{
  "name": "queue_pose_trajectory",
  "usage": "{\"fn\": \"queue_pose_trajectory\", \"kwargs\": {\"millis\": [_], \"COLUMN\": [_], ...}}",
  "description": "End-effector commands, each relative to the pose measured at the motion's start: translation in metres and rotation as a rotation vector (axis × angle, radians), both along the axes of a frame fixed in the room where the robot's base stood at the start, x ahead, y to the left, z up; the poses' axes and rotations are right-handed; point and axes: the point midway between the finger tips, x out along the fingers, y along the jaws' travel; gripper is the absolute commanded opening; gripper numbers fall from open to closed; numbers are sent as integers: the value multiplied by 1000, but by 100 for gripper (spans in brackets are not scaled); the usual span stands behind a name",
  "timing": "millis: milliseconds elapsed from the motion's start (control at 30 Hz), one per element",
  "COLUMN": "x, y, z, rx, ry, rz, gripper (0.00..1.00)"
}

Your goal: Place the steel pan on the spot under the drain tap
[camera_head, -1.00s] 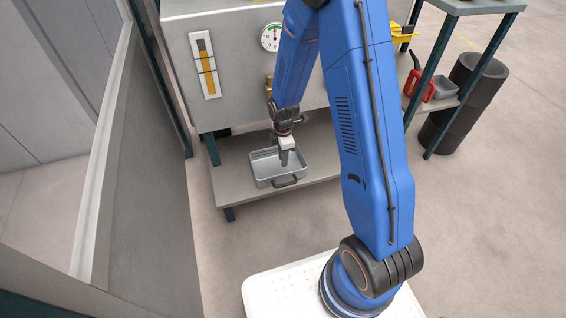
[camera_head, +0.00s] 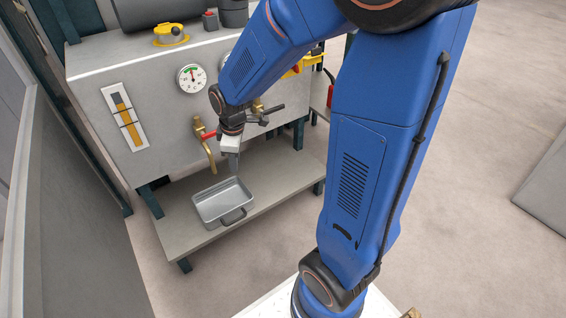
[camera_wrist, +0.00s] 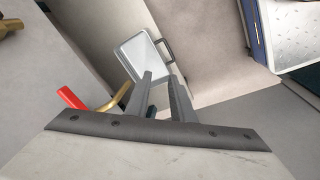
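The steel pan (camera_head: 207,213), a grey rectangular tray with a dark handle at its front, sits flat on the low shelf below the drain tap. The drain tap (camera_head: 208,150) is brass with a red lever, and its spout points down above the pan's back left part. My gripper (camera_head: 234,168) is above the pan's back edge, apart from it, to the right of the tap. In the wrist view its two fingers (camera_wrist: 159,75) are spread with nothing between them, and the pan (camera_wrist: 130,47) lies beyond them. No marked spot is visible under the pan.
The shelf (camera_head: 178,240) has bare room left and right of the pan. A second brass valve (camera_head: 259,106) with a dark lever sticks out right of my gripper. The grey tank front (camera_head: 160,150) with a gauge (camera_head: 191,78) stands behind. A wall panel (camera_head: 70,220) borders the left.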

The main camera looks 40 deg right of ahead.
Motion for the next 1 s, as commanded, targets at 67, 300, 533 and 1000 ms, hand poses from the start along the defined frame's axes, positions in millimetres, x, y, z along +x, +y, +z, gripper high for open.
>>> {"fn": "queue_pose_trajectory", "kwargs": {"millis": [67,300,533,1000], "x": [-14,-58,-106,-203], "y": [-3,-12,-19,-29], "z": [20,69,105,147], "rx": [12,56,107,228], "ry": [-23,-73,-121,-206], "rz": [-63,-263,-452,-808], "gripper": [22,22,22,22]}}
